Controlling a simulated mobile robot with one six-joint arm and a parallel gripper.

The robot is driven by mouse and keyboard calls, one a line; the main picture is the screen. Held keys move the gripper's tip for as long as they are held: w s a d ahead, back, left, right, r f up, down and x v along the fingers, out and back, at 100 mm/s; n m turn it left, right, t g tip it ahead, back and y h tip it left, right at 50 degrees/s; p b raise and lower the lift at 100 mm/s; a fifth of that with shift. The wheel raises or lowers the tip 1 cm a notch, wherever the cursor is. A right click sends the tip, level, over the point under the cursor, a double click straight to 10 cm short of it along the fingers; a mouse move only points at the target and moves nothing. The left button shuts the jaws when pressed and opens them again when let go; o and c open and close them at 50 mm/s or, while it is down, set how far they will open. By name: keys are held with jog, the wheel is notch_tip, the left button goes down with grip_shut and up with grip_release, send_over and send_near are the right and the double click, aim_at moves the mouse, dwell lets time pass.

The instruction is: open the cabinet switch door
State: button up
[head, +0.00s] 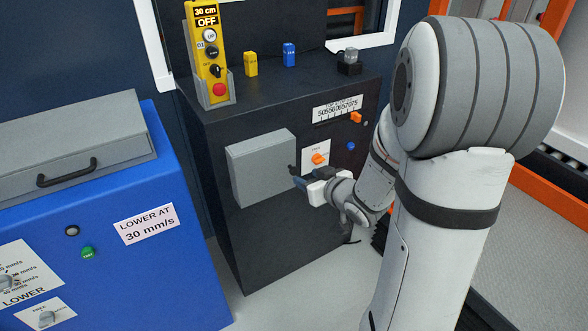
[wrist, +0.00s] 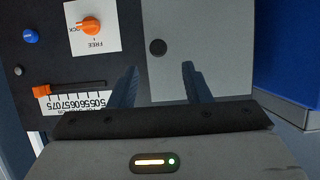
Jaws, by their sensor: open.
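The grey cabinet switch door (head: 262,165) is on the front of the black cabinet and looks closed in the head view. In the wrist view the grey door (wrist: 200,30) fills the upper middle, with a round black knob (wrist: 158,47) near its edge. My gripper (head: 297,178) is at the door's right edge in the head view. Its two fingers (wrist: 157,82) are open and apart in the wrist view, with the knob beyond the tips, roughly between them. I cannot tell whether they touch the door. Nothing is held.
An orange lock/free switch (head: 319,159) sits right of the door, with a blue button (head: 351,146) and orange slider (head: 355,118) beyond. A yellow pendant (head: 207,60) stands on the cabinet. A blue console (head: 170,255) stands at the left, with floor between.

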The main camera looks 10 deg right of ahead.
aim_at(295, 171)
jog(key=p+x, duration=0.1)
jog(key=x, duration=0.4)
jog(key=shift+w+f, duration=0.15)
jog(key=shift+f, duration=0.1)
jog(key=shift+w+a+f, duration=0.15)
jog(key=shift+w+a, duration=0.05)
jog(key=shift+w, duration=0.35)
jog(key=shift+c, duration=0.3)
